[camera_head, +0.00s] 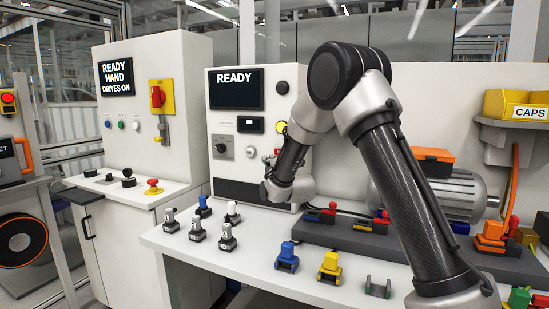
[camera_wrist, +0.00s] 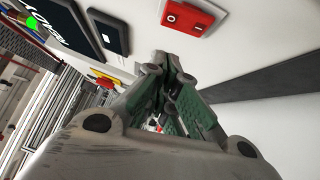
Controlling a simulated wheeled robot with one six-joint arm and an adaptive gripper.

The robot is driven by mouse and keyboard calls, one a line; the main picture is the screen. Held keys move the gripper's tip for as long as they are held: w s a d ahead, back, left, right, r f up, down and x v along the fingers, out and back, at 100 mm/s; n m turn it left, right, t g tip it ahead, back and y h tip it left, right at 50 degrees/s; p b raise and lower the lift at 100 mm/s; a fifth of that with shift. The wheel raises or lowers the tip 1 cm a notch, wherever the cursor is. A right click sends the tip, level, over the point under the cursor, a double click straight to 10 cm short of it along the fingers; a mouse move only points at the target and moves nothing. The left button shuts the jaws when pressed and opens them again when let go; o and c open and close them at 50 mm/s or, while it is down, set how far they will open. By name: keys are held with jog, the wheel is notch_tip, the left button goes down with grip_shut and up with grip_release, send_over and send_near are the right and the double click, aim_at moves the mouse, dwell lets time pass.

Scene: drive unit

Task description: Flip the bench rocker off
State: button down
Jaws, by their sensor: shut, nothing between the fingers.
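A red rocker switch (camera_wrist: 188,14) with a round mark and a bar mark shows at the top of the wrist view, on a pale panel face. I cannot tell which side is pressed in. My gripper (camera_wrist: 172,58) is shut and empty, its fingertips just below the rocker in the picture; a small gap shows between them in the picture, and contact is not seen. In the head view my arm crosses in front of the bench cabinet (camera_head: 228,165), its wrist low near the cabinet's right side. My fingertips are hidden there.
The cabinet carries a READY screen (camera_head: 236,89), a small display (camera_head: 250,125) and a grey rotary switch (camera_head: 223,148). Several small coloured connectors stand on the bench, including a blue one (camera_head: 287,257) and a yellow one (camera_head: 330,267). A motor (camera_head: 455,195) stands at right.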

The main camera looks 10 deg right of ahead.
jog(key=w+d, duration=0.2)
jog(key=w, duration=0.1)
jog(key=shift+d+r, duration=0.15)
jog(key=shift+r, duration=0.2)
jog(key=shift+w+d+r+m+g, duration=0.15)
jog(key=shift+w+m+g, duration=0.1)
jog(key=shift+m+g, duration=0.05)
